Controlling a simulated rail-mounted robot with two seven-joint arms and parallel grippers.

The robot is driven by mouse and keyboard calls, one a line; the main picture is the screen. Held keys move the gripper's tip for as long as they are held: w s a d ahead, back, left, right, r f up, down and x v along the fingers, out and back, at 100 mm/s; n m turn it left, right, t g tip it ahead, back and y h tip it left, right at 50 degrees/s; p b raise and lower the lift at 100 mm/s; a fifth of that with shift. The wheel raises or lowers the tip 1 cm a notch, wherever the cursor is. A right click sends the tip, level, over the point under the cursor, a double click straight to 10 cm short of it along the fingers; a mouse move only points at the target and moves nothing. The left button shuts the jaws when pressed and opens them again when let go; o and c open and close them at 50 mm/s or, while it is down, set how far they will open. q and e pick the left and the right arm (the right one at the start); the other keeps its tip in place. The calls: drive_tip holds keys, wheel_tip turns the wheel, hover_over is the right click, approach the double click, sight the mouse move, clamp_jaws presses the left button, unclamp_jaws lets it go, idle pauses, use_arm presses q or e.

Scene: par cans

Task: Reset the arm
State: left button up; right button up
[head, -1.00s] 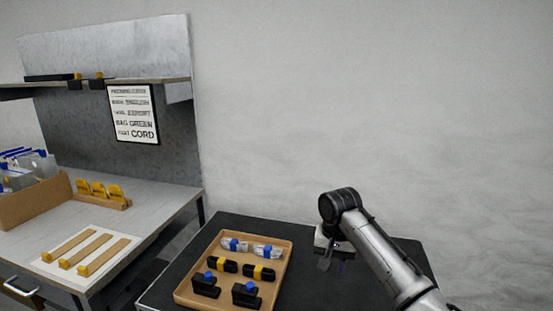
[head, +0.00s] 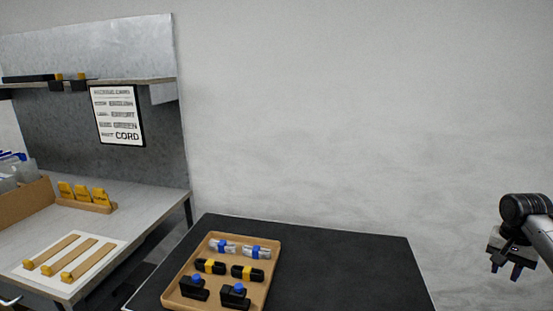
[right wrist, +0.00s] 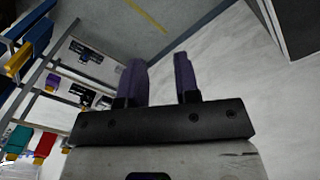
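My right gripper (head: 507,270) hangs at the right edge of the head view, to the right of the black table and clear of it. In the right wrist view its two dark purple fingers (right wrist: 160,80) stand apart with nothing between them. My left gripper is in neither view now.
A black table (head: 340,265) holds a tan tray (head: 269,284) with several wrapped cords and black clamp-like parts. A grey workbench (head: 150,205) stands at the left with a board of wooden strips, yellow pieces and a printed card (head: 117,115). The table's right part is bare.

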drive_tip(key=s+d+m, duration=0.2)
drive_tip(key=s+d, duration=0.5)
drive_tip(key=d, duration=0.3)
drive_tip(key=a+f+n+h, duration=0.2)
drive_tip(key=a+f+n, duration=0.1)
drive_tip(key=f, duration=0.4)
drive_tip(key=a+f+n+h, duration=0.1)
drive_tip(key=a+f+n, duration=0.2)
drive_tip(key=f, duration=0.4)
drive_tip(key=s+a+f+n+t+h, duration=0.1)
drive_tip(key=s+a+f+n+h, duration=0.1)
drive_tip(key=s+a+f+n, duration=0.9)
drive_tip(key=s+a+n+t, duration=0.2)
drive_tip(key=s+a, duration=0.3)
drive_tip(key=s, duration=0.4)
drive_tip(key=s+a+n+t, duration=0.2)
drive_tip(key=s+a, duration=0.4)
drive_tip(key=s, duration=0.4)
drive_tip(key=s+a+f+m+g+y, duration=0.1)
drive_tip(key=s+a+f+m+y, duration=0.15)
drive_tip(key=a, duration=0.65)
drive_tip(key=s+a+f+m+y, duration=0.1)
drive_tip(key=a+f+m+y, duration=0.3)
drive_tip(key=a, duration=0.5)
wheel_tip(320, 180, up, 54)
drive_tip(key=p, duration=5.3)
drive_tip(key=shift+w+r+p, duration=0.15)
drive_tip(key=shift+r+p, duration=0.05)
drive_tip(key=shift+p, duration=0.2)
